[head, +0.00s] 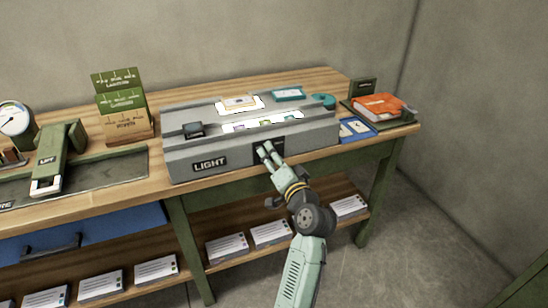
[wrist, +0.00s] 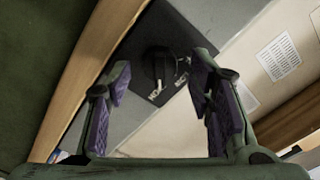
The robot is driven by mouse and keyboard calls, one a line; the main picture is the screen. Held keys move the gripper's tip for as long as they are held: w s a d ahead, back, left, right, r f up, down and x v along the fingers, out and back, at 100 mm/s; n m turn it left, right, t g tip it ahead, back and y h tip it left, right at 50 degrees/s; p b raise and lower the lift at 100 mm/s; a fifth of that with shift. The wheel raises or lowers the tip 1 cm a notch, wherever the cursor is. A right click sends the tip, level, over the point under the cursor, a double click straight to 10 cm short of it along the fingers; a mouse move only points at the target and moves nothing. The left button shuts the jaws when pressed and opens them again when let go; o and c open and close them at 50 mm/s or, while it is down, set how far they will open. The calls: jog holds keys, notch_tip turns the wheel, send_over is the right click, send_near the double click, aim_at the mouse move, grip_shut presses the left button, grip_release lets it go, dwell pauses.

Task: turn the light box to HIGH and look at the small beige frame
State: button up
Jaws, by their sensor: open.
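The grey light box (head: 185,160), marked LIGHT, stands on the wooden bench. Its top shows bright white lit areas. The small beige frame (head: 238,103) lies flat on the rear lit area. My gripper (head: 266,150) is at the front face of the box, at a dark panel. In the wrist view, a black knob (wrist: 158,62) sits on that dark panel (wrist: 178,32). My open gripper (wrist: 162,85) has one purple-padded finger on each side of the knob in the picture, with nothing held. I cannot tell whether they touch it. The knob's setting is unreadable.
A teal frame (head: 288,94) lies on the box top, right of the beige one. Blue cards (head: 357,129) and an orange book (head: 378,106) are on the right. A green lever device (head: 55,150) and card holders (head: 122,105) stand on the left. The bench front edge runs below my gripper.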

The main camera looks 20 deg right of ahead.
jog(key=s, duration=1.2)
jog(key=shift+d, duration=0.2)
jog(key=shift+w, duration=0.1)
